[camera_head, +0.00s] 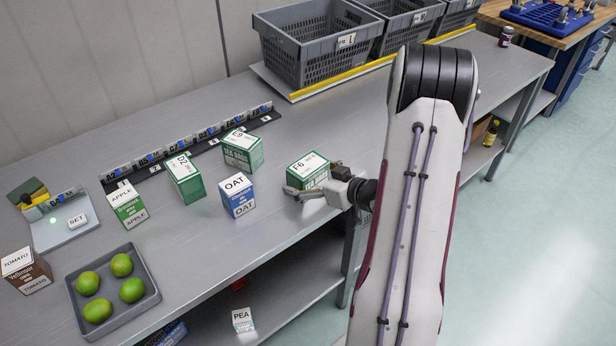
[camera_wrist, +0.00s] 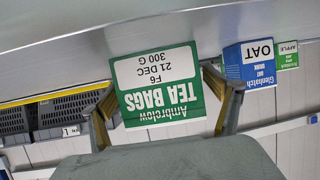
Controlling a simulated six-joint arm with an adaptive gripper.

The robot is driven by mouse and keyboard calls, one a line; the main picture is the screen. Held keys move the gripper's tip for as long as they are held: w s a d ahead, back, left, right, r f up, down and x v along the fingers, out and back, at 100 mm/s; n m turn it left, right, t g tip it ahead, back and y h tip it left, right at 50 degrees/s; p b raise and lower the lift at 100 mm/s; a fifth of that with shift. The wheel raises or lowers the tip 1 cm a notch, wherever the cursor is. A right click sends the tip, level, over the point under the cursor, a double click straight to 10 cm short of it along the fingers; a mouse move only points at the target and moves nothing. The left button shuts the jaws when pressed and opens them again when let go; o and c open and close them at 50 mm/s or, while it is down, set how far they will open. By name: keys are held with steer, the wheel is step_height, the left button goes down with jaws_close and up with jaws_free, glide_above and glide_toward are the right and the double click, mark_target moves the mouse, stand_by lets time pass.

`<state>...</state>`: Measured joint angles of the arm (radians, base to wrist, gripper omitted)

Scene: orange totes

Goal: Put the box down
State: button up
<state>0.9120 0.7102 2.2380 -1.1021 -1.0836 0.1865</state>
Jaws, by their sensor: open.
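The green and white tea bag box marked F6 (camera_head: 308,171) stands upright on the grey bench near its front edge. It also fills the middle of the wrist view (camera_wrist: 158,85), where its print is upside down. My gripper (camera_head: 306,191) is open around this box, with one finger on each side. In the wrist view the fingers (camera_wrist: 160,105) flank the box; whether either finger touches it I cannot tell.
A blue OAT box (camera_head: 238,196) and green boxes D2 (camera_head: 186,179) and E9 (camera_head: 242,151) stand to the left. A labelled rail (camera_head: 190,148) runs behind them. Grey crates (camera_head: 318,45) stand at the back. A tray (camera_head: 112,290) of limes lies front left.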

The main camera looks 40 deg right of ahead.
steer(key=c, duration=1.4)
steer(key=shift+r, duration=0.15)
steer(key=shift+r, duration=4.9)
